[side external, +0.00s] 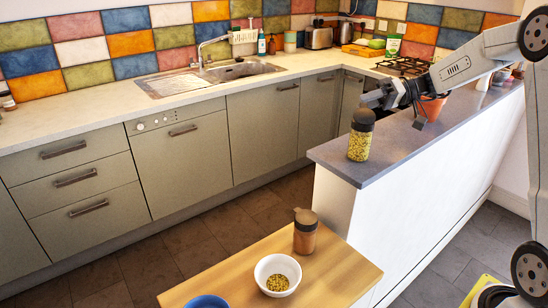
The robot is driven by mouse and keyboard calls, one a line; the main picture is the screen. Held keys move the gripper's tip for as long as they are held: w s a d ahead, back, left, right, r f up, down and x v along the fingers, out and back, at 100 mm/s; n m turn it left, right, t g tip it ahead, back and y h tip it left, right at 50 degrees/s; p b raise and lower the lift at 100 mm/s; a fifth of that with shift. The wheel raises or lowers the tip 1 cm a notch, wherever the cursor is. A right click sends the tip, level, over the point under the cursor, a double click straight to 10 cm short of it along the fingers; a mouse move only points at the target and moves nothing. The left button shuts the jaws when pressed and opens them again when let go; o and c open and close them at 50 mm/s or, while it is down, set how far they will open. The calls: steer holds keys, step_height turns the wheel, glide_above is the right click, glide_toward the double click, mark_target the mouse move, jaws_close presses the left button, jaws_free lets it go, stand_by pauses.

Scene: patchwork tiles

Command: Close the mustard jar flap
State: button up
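A clear jar of yellow-green seeds (359,146) with a dark cap (363,117) stands upright near the left end of the grey ledge. It looks like the mustard jar, but I cannot read a label. Whether its flap is raised is too small to tell. My gripper (366,98) reaches in from the right, just above the cap, pointing left. Contact with the cap is unclear. The fingers are too small and dark to show whether they are open or shut.
A second jar with brown contents (305,238) stands on the wooden table (335,262). A white bowl of seeds (264,267) and a blue bowl (207,301) are there too. A terracotta pot (433,108) stands behind my gripper. The ledge's front left corner (335,157) is clear.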

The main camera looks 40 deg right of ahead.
steer(key=v, duration=0.5)
step_height(320, 180, up, 10)
steer(key=m, duration=0.5)
glide_above(355, 118)
steer(key=s+a+m+g+h, duration=0.1)
steer(key=a+m+h, duration=0.1)
steer(key=a+m, duration=0.35)
steer(key=s+a+f+n+g+h, duration=0.1)
steer(key=s+f+n+h, duration=0.3)
steer(key=f, duration=1.1)
steer(key=s+a+f+n+g+h, duration=0.2)
steer(key=s+f+n+h, duration=0.3)
steer(key=s+f, duration=0.6)
steer(key=shift+f+h, duration=1.4)
steer(key=shift+f, duration=0.65)
